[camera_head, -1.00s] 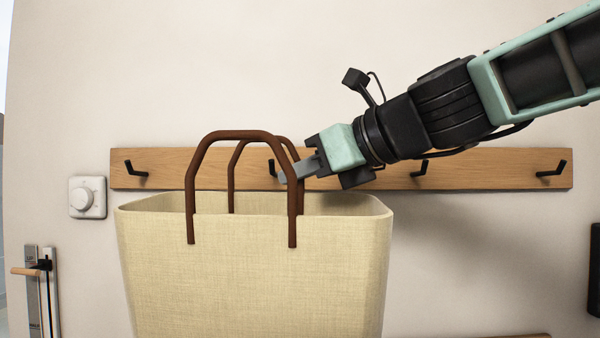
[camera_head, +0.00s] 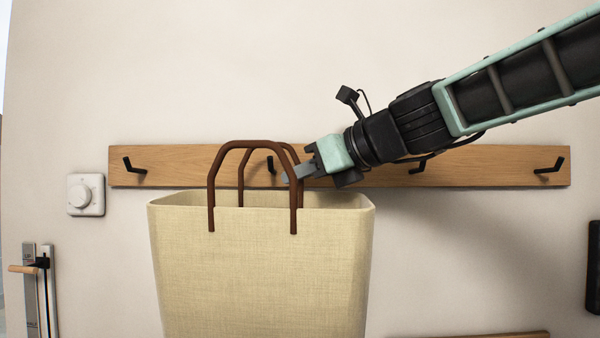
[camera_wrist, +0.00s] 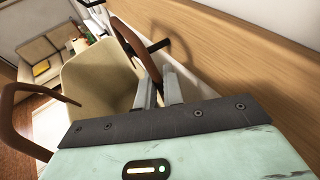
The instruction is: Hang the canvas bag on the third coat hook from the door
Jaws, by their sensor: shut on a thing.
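The cream canvas bag (camera_head: 262,275) hangs upright, open at the top, with two brown handles (camera_head: 238,146). The third hook from the door side (camera_head: 420,165) is partly covered by my arm and is to the right of the bag. The second hook (camera_head: 271,165) shows behind the handles.
The wooden hook rail (camera_head: 490,165) runs along the wall, with the first hook (camera_head: 133,166) at left and another hook (camera_head: 550,167) at far right. A white wall dial (camera_head: 85,195) and a door handle (camera_head: 24,269) are at left. A sofa (camera_wrist: 48,60) shows in the wrist view.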

